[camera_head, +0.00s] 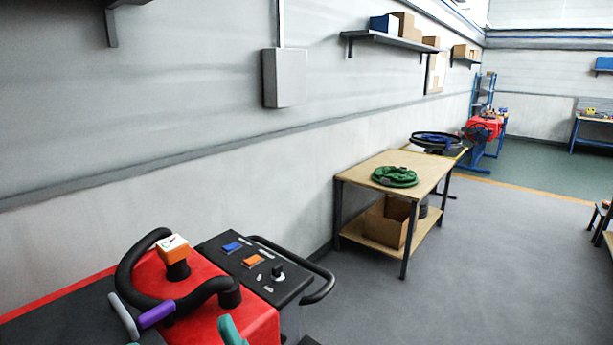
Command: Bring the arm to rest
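My arm and gripper do not show in the head view, so I cannot see their pose or whether the gripper is open. A red and black scrubber machine (240,317) stands at the lower left, close to me.
A wooden table (432,165) by the wall holds a coiled green hose (394,176), with a cardboard box (386,222) on its lower shelf. A grey wall box (285,77) and a loaded shelf (392,40) hang above. The grey floor (500,270) at right is mostly clear.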

